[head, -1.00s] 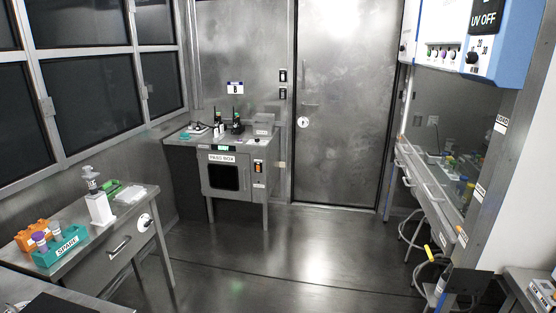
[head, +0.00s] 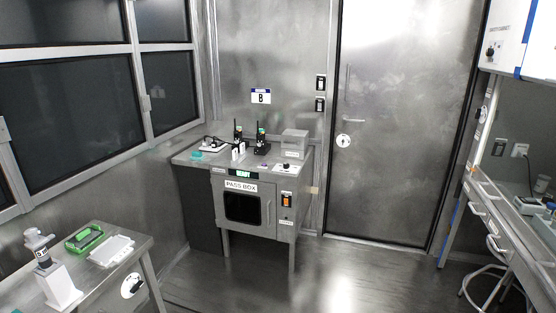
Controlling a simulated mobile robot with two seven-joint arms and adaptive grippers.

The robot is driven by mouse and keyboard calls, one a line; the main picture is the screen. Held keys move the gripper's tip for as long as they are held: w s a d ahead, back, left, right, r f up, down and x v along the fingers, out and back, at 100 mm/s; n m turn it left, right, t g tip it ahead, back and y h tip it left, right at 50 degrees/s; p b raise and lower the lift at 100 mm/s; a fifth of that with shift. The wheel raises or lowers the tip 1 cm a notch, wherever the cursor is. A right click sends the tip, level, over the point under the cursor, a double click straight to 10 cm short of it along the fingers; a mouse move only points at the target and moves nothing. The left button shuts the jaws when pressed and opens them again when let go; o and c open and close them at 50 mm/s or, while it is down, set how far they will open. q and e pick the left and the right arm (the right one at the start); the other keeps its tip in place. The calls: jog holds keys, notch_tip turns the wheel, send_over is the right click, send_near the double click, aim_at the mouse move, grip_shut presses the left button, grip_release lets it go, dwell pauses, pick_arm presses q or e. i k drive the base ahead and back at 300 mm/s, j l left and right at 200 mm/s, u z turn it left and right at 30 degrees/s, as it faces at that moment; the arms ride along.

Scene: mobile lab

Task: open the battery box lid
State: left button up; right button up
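No label that reads as battery box is legible. A small grey box (head: 295,141) with what looks like a closed translucent lid stands at the back right of the pass box bench (head: 187,158) and may be the battery box. Two black handheld radios stand left of it, the nearer one (head: 262,143) upright with a green display. Neither of my grippers is in view.
The pass box (head: 242,206) has a dark window under the bench top. A side table (head: 120,264) at lower left holds a white stand (head: 62,288), a green tray (head: 84,238) and a white tray (head: 111,251). Open floor (head: 340,278) lies before the door (head: 400,130).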

aim_at(294, 139)
jog(key=i, duration=1.7)
